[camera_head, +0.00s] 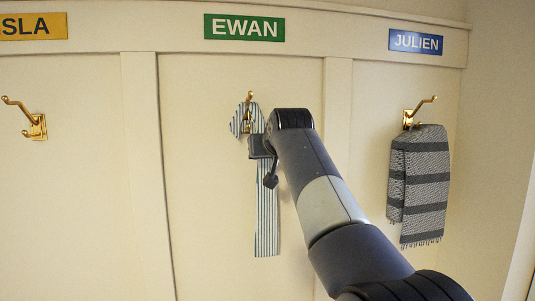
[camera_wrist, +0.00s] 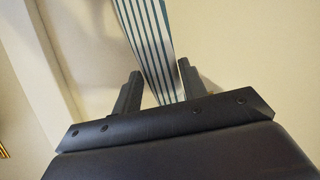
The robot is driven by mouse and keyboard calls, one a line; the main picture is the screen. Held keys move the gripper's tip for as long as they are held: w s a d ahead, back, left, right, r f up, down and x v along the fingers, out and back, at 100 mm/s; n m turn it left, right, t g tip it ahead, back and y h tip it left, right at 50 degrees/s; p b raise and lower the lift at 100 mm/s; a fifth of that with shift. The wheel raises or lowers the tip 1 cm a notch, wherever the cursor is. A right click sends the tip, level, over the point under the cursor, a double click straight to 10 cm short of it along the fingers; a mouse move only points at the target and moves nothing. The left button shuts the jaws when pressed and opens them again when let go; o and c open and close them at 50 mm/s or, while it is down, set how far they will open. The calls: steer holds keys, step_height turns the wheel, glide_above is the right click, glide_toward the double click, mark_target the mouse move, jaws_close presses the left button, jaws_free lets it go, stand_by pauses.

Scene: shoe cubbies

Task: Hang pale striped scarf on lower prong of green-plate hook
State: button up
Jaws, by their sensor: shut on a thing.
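The pale scarf with blue-grey stripes (camera_head: 267,225) hangs down the panel under the green EWAN plate (camera_head: 244,28). Its top part spreads beside and around the brass hook (camera_head: 249,98) below that plate. The hook's upper prong tip shows above the scarf; the lower prong is partly hidden, and I cannot tell whether the scarf rests on it. My gripper (camera_head: 260,146) is at the scarf just below the hook, shut on it. In the wrist view the striped scarf (camera_wrist: 148,35) runs between the two fingers of my gripper (camera_wrist: 160,82).
A brass hook (camera_head: 36,127) at left, under a yellow plate (camera_head: 33,26), is empty. At right, a grey banded scarf (camera_head: 425,180) hangs from the hook (camera_head: 420,112) below the blue JULIEN plate (camera_head: 416,41). Upright dividers separate the panels.

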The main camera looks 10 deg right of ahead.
stand_by(0.3)
steer(key=o, duration=1.1)
steer(key=shift+s, duration=0.1)
steer(key=b+v, duration=0.2)
steer(key=v, duration=0.8)
steer(key=shift+s+r+b, duration=0.15)
steer(key=shift+s+b, duration=0.15)
steer(key=shift+b, duration=0.05)
steer(key=p+x, duration=0.2)
steer(key=x, duration=0.6)
steer(key=shift+w+p, duration=0.35)
